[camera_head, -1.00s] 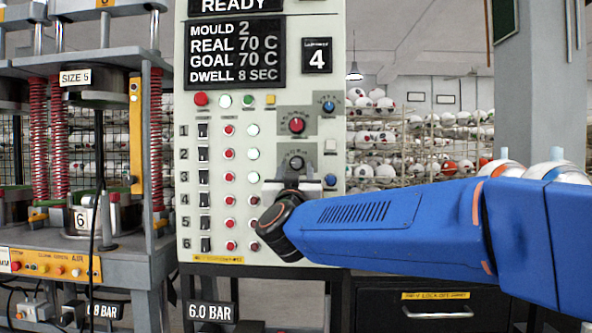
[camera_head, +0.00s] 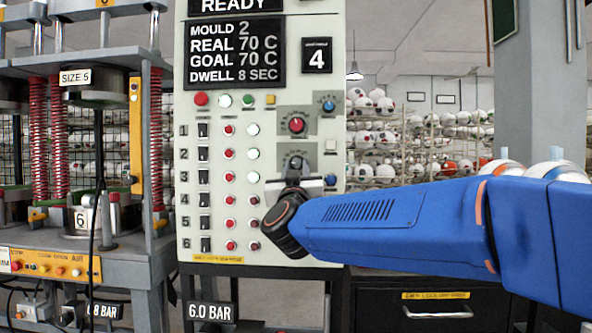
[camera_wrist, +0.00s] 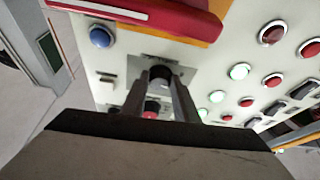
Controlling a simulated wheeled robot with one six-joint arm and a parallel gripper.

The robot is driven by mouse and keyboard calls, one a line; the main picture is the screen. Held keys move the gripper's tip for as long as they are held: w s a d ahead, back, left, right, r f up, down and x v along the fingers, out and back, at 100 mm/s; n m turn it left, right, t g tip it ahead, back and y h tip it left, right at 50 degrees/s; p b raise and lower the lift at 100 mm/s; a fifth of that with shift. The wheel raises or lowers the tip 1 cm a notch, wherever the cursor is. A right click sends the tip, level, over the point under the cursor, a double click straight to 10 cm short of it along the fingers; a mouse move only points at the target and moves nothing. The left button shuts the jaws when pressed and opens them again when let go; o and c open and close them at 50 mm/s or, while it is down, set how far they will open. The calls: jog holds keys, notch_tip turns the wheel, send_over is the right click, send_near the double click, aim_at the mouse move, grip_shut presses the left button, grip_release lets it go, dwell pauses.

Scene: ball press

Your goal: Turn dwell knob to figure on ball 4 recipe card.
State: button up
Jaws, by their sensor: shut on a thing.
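The control panel (camera_head: 265,213) stands upright, with a dark display (camera_head: 236,53) reading MOULD 2, REAL 70 C, GOAL 70 C, DWELL 8 SEC. My gripper (camera_head: 294,172) is at a dark knob (camera_head: 295,162) on a grey plate, below the red knob (camera_head: 296,125). In the wrist view, my fingers (camera_wrist: 160,77) close around the dark knob (camera_wrist: 159,74). My gripper hides part of the knob and plate, and I cannot read its scale. A black plate with a white 4 (camera_head: 317,56) is at the panel's upper right; its small text is unreadable. I cannot make out a recipe card.
Rows of switches and lit buttons (camera_head: 253,154) are to the left. The press (camera_head: 110,165) stands further left, with ball racks (camera_head: 420,145) behind.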

jog(key=shift+d+r+n+g+y, duration=0.15)
jog(key=shift+n+y, duration=0.7)
jog(key=shift+n, duration=0.85)
jog(key=shift+d+f+n+g+y, duration=0.15)
jog(key=shift+n+y, duration=0.7)
jog(key=shift+n, duration=0.85)
jog(key=shift+r, duration=0.1)
jog(key=o, duration=1.1)
jog(key=shift+c, duration=0.2)
jog(key=shift+s, duration=0.1)
jog(key=v, duration=1.7)
jog(key=shift+s, duration=0.1)
